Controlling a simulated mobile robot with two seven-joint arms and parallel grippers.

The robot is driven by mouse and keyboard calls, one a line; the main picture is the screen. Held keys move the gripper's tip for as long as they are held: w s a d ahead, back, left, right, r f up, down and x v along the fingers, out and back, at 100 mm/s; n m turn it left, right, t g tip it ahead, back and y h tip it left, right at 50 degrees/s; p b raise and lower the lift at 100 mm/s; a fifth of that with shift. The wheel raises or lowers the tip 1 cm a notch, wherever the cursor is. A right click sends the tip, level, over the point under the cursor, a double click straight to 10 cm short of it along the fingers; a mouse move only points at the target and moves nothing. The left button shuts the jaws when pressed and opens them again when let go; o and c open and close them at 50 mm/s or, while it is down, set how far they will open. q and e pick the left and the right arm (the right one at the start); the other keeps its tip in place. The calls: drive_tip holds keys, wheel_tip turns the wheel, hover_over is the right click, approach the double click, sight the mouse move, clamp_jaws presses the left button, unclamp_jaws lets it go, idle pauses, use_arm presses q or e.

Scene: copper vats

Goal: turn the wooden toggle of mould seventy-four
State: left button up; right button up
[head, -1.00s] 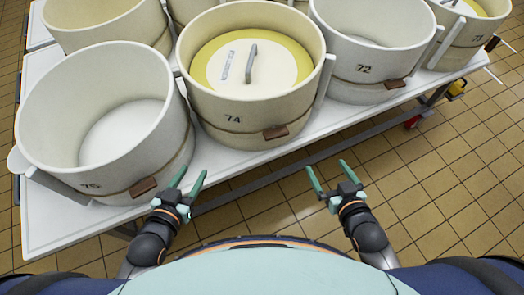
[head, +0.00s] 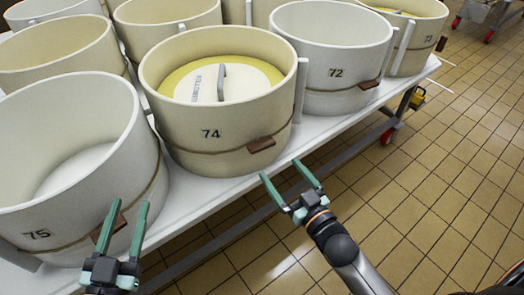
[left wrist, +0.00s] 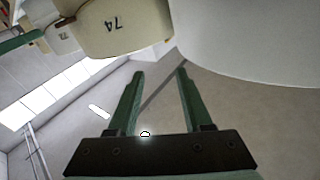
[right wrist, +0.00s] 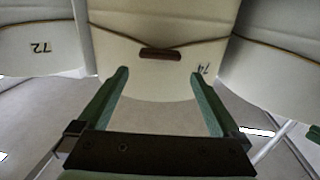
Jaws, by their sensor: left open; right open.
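Mould 74 (head: 215,130) is a cream round tub with a yellow-rimmed lid and handle inside, standing on the white table. Its brown wooden toggle (head: 261,144) sits on the cord around its front right. The toggle (right wrist: 160,54) also shows in the right wrist view, beyond and between the fingertips, with a gap. My right gripper (head: 291,175) is open and empty, just in front of and below the toggle. My left gripper (head: 126,217) is open and empty in front of mould 75 (head: 75,165), its fingers overlapping that mould's toggle in the head view.
Mould 72 (head: 335,65) stands close to the right of mould 74, and mould 73 (head: 415,45) beyond it. More moulds stand behind. The white table (head: 330,128) has a narrow free front edge. The tiled floor (head: 420,210) is open at the right.

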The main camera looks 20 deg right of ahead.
sight(264, 149)
drive_tip(key=b+x, duration=0.1)
drive_tip(key=x, duration=0.8)
drive_tip(key=shift+b, duration=0.4)
use_arm(q)
drive_tip(key=s+r+m+t+h, duration=0.3)
drive_tip(key=r+h, duration=0.1)
drive_tip(key=r, duration=0.7)
drive_tip(key=shift+s+d+m+t+h, duration=0.15)
drive_tip(key=shift+d+m+t+h, duration=0.25)
drive_tip(key=shift+d, duration=0.05)
use_arm(e)
drive_tip(key=shift+w+a, duration=0.1)
drive_tip(key=shift+w, duration=0.3)
drive_tip(key=c, duration=1)
